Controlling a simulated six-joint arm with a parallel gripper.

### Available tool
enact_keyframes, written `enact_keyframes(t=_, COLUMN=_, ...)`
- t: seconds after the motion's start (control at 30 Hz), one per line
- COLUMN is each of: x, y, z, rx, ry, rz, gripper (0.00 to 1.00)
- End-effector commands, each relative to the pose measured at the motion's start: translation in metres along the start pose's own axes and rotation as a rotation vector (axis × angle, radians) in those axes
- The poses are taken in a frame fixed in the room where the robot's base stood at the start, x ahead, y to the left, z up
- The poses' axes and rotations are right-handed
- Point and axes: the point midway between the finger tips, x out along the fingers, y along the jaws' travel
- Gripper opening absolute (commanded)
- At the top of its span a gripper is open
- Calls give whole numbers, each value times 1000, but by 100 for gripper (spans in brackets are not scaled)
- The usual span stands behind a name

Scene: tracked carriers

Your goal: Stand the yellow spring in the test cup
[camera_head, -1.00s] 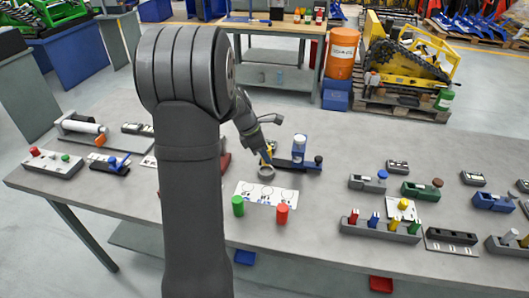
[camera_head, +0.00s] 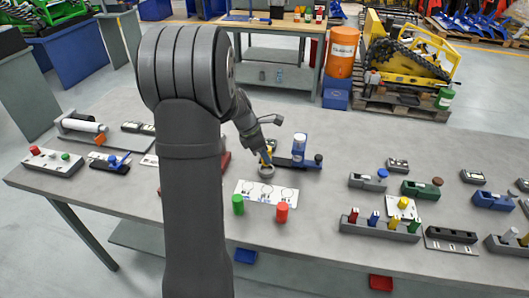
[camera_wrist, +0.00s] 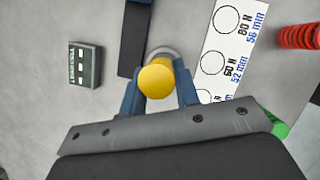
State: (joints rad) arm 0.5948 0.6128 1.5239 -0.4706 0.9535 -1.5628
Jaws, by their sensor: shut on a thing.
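The yellow spring (camera_wrist: 157,81) is between the two blue fingers of my gripper (camera_wrist: 159,98) in the wrist view, seen nearly end-on. My gripper (camera_head: 266,156) is shut on it. The grey round test cup (camera_head: 266,171) stands on the table directly below my gripper in the head view. Its pale rim (camera_wrist: 161,51) shows just behind the yellow spring in the wrist view, and the spring hides most of the cup. I cannot tell whether the spring's lower end is inside the cup or above it.
A white card (camera_head: 266,192) with printed circles lies in front of the cup. A green spring (camera_head: 237,204) and a red spring (camera_head: 282,212) stand at its front edge. A dark fixture with a blue-and-white block (camera_head: 299,147) is beside the cup. Trays with coloured parts fill the right.

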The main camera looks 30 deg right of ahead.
Motion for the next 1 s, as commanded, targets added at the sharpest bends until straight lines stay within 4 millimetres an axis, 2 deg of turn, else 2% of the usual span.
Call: enact_keyframes(t=1.0, x=7, y=0, z=-3, rx=0, ry=0, rz=1, gripper=5)
